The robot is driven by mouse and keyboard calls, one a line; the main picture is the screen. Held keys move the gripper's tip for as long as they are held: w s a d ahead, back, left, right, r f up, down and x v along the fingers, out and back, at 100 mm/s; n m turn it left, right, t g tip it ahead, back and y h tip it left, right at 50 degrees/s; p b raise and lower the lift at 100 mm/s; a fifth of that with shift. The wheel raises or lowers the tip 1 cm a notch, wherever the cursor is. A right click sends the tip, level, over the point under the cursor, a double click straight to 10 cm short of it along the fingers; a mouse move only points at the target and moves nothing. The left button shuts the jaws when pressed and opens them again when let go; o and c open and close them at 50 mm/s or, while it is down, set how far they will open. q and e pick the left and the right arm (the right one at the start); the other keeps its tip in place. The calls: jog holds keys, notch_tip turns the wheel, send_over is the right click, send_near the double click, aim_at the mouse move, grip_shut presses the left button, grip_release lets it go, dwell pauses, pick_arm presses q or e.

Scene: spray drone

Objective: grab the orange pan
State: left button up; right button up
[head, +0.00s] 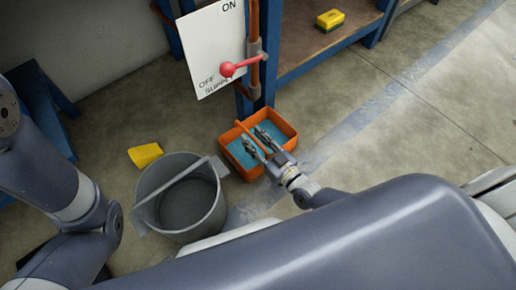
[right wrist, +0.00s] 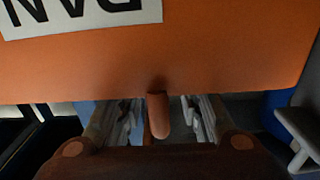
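The orange pan (head: 284,121) sits on the floor in the head view, with blue inside and an orange bar across its middle. My right gripper (head: 258,142) is over the pan with its fingers spread on either side of the bar. In the right wrist view the pan (right wrist: 160,62) fills the top, with an upside-down label reading PAN. A short orange-brown rod (right wrist: 158,116) lies between my open right fingers (right wrist: 160,122), with a gap on each side. My left arm enters from the left; its gripper is out of view.
A grey bucket (head: 165,212) stands left of the pan, with a yellow piece (head: 146,154) behind it. A supply sign (head: 215,45) and red lever (head: 228,69) are behind the pan. A shelf (head: 300,38) holds a yellow sponge (head: 330,20). Floor at right is clear.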

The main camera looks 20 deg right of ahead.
jog(key=shift+w+a, duration=0.1)
grip_shut()
jog(key=shift+r, duration=0.2)
jog(key=shift+r+p, duration=0.1)
jog(key=shift+p, duration=0.2)
